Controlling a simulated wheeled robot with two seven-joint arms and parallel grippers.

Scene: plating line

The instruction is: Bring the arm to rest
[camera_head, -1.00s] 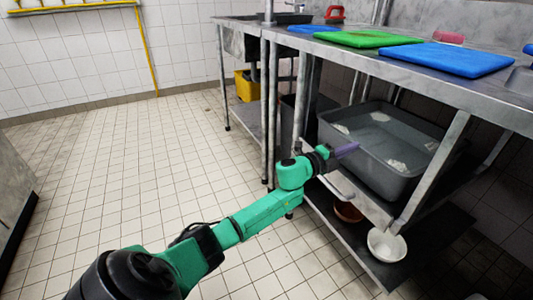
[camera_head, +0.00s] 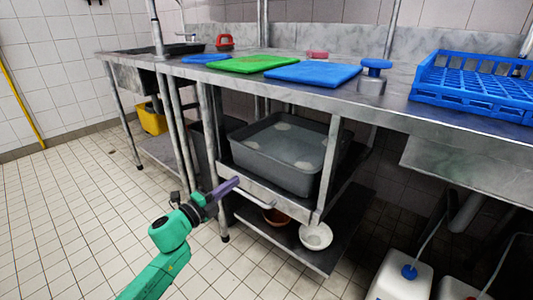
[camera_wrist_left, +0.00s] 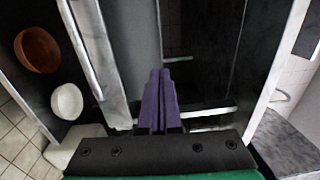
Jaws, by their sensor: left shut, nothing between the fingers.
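My left arm is green and comes in from the bottom left of the head view. My left gripper (camera_head: 228,187) has purple fingers that are closed together with nothing between them. It is in front of the steel table's lower frame, left of the grey tub (camera_head: 270,172). I cannot tell whether it touches the frame. In the left wrist view the purple fingers (camera_wrist_left: 160,100) lie side by side, pointing toward the space under the table. My right gripper is not in view.
The steel table (camera_head: 400,105) holds green (camera_head: 250,63) and blue (camera_head: 313,74) boards and a blue rack (camera_head: 475,90). A white bowl (camera_head: 316,237) and a brown bowl (camera_head: 275,217) are on the lower shelf. White canisters (camera_head: 400,277) stand at right. The tiled floor at left is clear.

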